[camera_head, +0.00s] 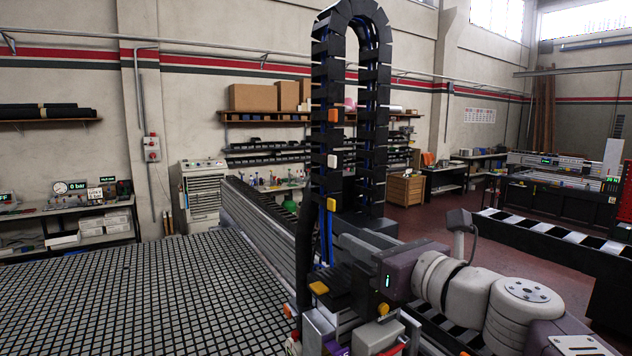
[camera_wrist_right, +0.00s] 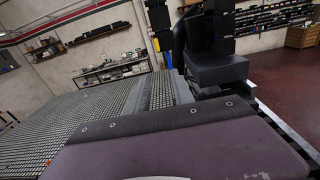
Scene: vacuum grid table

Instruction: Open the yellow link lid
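A black cable chain (camera_head: 323,80) stands in an upright loop in the head view. Its left run carries a small yellow link lid (camera_head: 331,204), below a white lid (camera_head: 333,161) and an orange lid (camera_head: 333,115). The yellow lid looks flat against its link. My right gripper (camera_head: 358,250) points left from its purple-grey housing, below and to the right of the yellow lid and apart from it. Its fingers merge with dark machine parts, so their opening is unclear. The right wrist view shows the housing but no fingertips. My left gripper is out of view.
The gridded vacuum table (camera_head: 150,290) fills the lower left. A long grey beam (camera_head: 255,225) runs back beside it. Blue cables hang inside the chain. A yellow part (camera_head: 318,288) sits on the carriage below the chain. Shelves and benches stand farther back.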

